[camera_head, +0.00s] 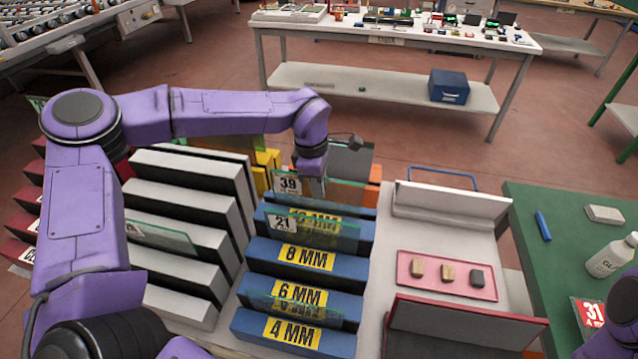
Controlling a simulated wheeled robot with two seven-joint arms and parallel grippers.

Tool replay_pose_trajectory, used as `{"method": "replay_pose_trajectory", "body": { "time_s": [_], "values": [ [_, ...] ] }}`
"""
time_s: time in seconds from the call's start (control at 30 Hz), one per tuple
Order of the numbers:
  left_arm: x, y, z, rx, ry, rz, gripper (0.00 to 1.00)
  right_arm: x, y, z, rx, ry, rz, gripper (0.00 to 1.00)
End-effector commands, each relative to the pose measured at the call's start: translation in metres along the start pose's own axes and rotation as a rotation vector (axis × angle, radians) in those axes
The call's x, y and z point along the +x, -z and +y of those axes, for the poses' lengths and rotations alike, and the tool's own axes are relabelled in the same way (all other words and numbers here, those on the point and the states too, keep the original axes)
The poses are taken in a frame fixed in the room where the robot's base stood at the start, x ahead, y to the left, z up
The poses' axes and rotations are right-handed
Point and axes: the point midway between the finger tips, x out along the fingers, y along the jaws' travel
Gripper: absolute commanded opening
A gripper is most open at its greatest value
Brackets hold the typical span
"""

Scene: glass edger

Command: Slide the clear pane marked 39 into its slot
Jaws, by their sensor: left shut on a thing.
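The clear pane with the white 39 label (288,184) is upright over the far end of the blue slotted rack (262,250). My left gripper (313,177) reaches from above and is shut on this pane near its top edge. The rack's yellow labels read 8 MM, 6 MM and 4 MM, with a farther one partly covered by a clear pane marked 21 (283,224). I cannot tell whether the lower edge of pane 39 is inside a slot. My right gripper is out of view; only part of my right arm shows at lower right.
A white slotted rack (190,187) stands left of the blue one and holds a clear pane (160,236). A pink tray (447,291) with small blocks lies to the right. A green table (540,290) bears a white bottle (611,256).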

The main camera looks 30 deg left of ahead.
Motion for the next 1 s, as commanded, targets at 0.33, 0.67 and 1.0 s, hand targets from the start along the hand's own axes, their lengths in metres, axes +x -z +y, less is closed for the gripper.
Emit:
{"method": "replay_pose_trajectory", "body": {
  "time_s": [0.33, 0.67, 1.0],
  "values": [
    [0.001, 0.0, 0.0, 0.0, -0.001, -0.001, 0.45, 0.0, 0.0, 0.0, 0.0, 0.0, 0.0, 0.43],
    [-0.021, 0.0, 0.0, -0.001, -0.004, -0.001, 0.45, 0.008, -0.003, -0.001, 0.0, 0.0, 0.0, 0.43],
    [-0.094, 0.0, 0.0, -0.001, -0.004, -0.001, 0.45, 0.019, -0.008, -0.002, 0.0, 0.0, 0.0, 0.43]
  ]
}}
